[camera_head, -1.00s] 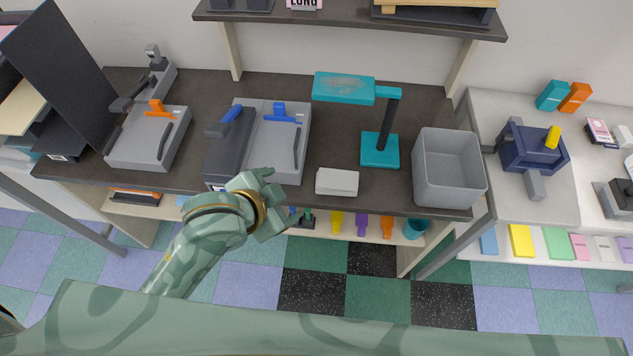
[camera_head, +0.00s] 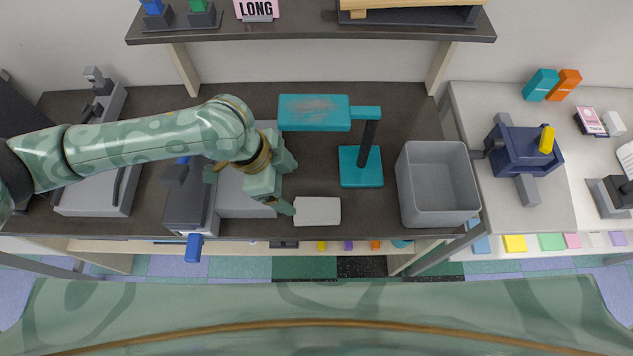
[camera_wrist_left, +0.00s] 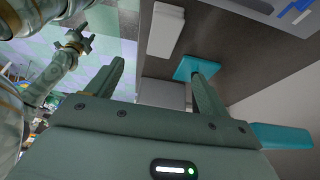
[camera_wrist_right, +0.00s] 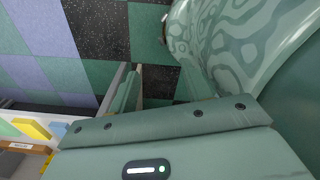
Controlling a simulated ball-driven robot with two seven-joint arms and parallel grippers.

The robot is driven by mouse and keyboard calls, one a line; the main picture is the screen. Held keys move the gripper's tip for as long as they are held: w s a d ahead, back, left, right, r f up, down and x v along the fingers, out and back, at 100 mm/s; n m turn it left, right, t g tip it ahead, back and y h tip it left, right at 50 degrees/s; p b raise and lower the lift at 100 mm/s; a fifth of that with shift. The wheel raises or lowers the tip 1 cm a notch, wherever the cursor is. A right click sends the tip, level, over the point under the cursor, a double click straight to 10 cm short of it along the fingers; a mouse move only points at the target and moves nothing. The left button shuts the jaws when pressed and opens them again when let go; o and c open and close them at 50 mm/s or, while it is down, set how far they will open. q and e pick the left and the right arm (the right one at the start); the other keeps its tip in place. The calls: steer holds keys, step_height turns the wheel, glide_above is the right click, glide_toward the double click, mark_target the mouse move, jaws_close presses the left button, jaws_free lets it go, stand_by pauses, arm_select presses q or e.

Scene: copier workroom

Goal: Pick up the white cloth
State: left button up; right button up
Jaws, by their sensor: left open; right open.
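The white cloth (camera_head: 317,211) lies as a folded flat block near the front edge of the dark table. It also shows in the left wrist view (camera_wrist_left: 165,30), beyond and above the fingertips. My left gripper (camera_head: 286,184) is open and empty above the table, just left of the cloth; I cannot tell the exact gap between finger and cloth. Its two fingers show apart in the left wrist view (camera_wrist_left: 157,72). My right gripper (camera_wrist_right: 158,88) is open and empty over the checkered floor, and is outside the head view.
A teal lamp-like stand (camera_head: 360,167) is behind and right of the cloth. A grey bin (camera_head: 437,190) stands further right. Grey devices (camera_head: 190,200) lie under and left of my left arm. A shelf (camera_head: 310,31) spans the back.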

arm_select(q)
steer(key=b, duration=0.2)
glide_toward(315, 208)
steer(key=b+x, duration=0.2)
steer(key=x, duration=0.2)
steer(key=shift+s+d+f, duration=0.1)
steer(key=shift+d+f, duration=0.35)
steer(key=shift+f, duration=0.2)
steer(key=b+x, duration=0.2)
steer(key=x, duration=0.3)
steer(key=shift+f+b, duration=0.1)
steer(key=shift+b, duration=0.3)
arm_select(e)
steer(key=s+f, duration=0.3)
steer(key=f, duration=0.3)
steer(key=shift+f+g, duration=0.25)
steer(key=shift+g, duration=0.05)
steer(key=shift+a, duration=0.1)
arm_select(q)
steer(key=shift+f+p, duration=0.1)
steer(key=shift+p, duration=0.2)
arm_select(e)
steer(key=shift+r, duration=0.2)
